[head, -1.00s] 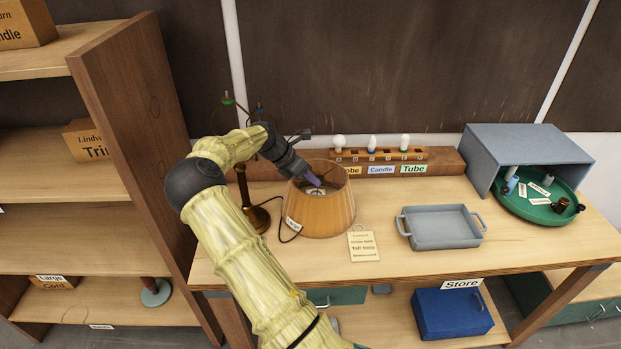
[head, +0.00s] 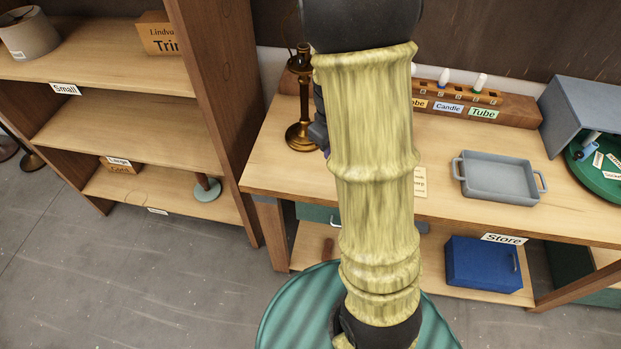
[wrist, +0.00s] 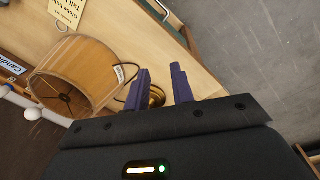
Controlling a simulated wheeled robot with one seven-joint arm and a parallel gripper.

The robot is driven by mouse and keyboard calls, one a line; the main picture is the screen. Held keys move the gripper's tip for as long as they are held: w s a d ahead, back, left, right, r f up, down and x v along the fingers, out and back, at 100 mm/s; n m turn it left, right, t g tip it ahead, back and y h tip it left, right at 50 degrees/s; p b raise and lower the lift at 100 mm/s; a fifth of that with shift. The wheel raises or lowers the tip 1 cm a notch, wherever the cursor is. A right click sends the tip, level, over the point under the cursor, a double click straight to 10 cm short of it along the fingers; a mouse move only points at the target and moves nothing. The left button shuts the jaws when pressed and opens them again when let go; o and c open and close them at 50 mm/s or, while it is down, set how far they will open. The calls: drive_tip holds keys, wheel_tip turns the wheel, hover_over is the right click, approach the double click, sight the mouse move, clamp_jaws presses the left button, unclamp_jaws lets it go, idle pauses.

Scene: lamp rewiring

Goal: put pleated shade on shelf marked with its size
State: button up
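The pleated shade (wrist: 80,72), tan and drum-like with a white tag too small to read surely, is on the workbench in the wrist view. My arm hides it in the head view. My gripper (wrist: 164,82) has its two purple fingers apart with nothing held between them. The shade is to the left of the fingers, and a brass lamp foot (wrist: 157,97) shows beyond the gap. In the head view my arm hides most of the gripper.
A grey drum shade (head: 30,33) and a "Trim" box (head: 158,34) stand on the upper shelf. A brass lamp (head: 301,105) stands on the bench (head: 275,160), left of my arm. A grey tray (head: 497,178) and a blue box (head: 483,265) are to the right. The middle shelf looks clear.

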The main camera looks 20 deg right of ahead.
drive_tip(key=s+a+r+m+t+y, duration=0.1)
drive_tip(key=s+a+r+m+t, duration=0.1)
drive_tip(key=s+a, duration=0.7)
drive_tip(key=shift+s+a+r+m, duration=0.25)
drive_tip(key=shift+r+m, duration=0.4)
drive_tip(key=shift+m, duration=0.55)
drive_tip(key=shift+o, duration=0.5)
drive_tip(key=shift+s+f+b, duration=0.1)
drive_tip(key=shift+f+b, duration=0.55)
drive_tip(key=shift+b, duration=0.1)
drive_tip(key=shift+r, duration=0.1)
